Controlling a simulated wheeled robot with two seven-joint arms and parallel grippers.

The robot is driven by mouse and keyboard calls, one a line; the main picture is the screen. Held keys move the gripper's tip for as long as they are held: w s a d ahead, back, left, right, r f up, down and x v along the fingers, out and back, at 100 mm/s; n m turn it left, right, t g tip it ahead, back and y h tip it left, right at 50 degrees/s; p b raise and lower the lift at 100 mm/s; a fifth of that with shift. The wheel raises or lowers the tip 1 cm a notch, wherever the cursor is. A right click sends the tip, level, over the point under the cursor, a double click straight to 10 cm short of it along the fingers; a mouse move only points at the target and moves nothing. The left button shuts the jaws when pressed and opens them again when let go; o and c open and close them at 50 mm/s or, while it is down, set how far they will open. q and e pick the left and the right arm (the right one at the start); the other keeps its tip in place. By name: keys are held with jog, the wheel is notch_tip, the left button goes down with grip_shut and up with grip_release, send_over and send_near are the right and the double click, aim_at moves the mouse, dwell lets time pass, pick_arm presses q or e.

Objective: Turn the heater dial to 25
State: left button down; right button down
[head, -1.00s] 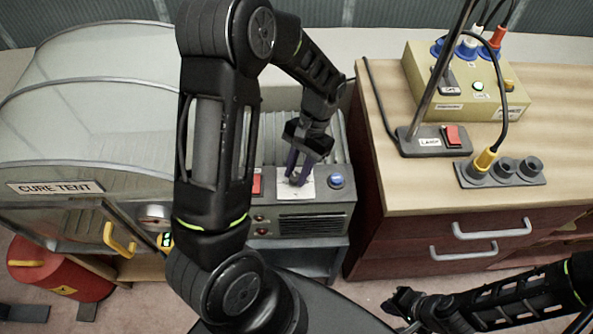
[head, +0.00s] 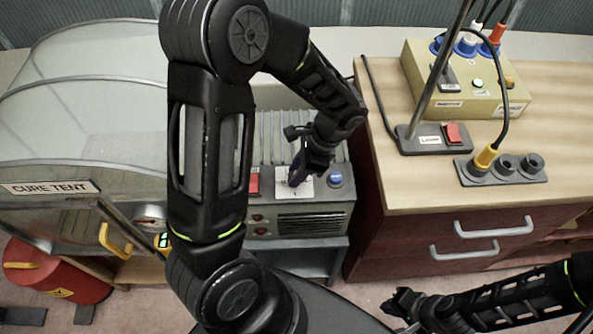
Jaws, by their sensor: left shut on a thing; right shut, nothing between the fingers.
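The heater (head: 310,222) is a grey box with a grille, standing between the cure tent and the wooden cabinet. On its top are a red switch, a blue button and a white dial plate (head: 304,190). My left gripper (head: 296,180) points down at the plate and is shut on the heater dial, which its fingers mostly hide. The dial's setting cannot be read. My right gripper (head: 396,303) is shut and empty, low at the right in front of the cabinet.
The cure tent (head: 50,186) stands at left, with a red canister (head: 60,280) below it. The wooden cabinet (head: 400,185) at right carries a lamp base (head: 432,140), a socket strip (head: 505,170) and a yellow box (head: 470,95). Drawer handles stick out near my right arm.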

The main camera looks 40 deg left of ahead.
aim_at(308, 182)
pick_arm(q)
jog(key=shift+m, duration=0.5)
jog(key=c, duration=1.1)
grip_release()
jog(key=v, duration=0.8)
jog(key=shift+s+b, duration=0.15)
jog(key=shift+b, duration=0.2)
jog(key=shift+f, duration=0.1)
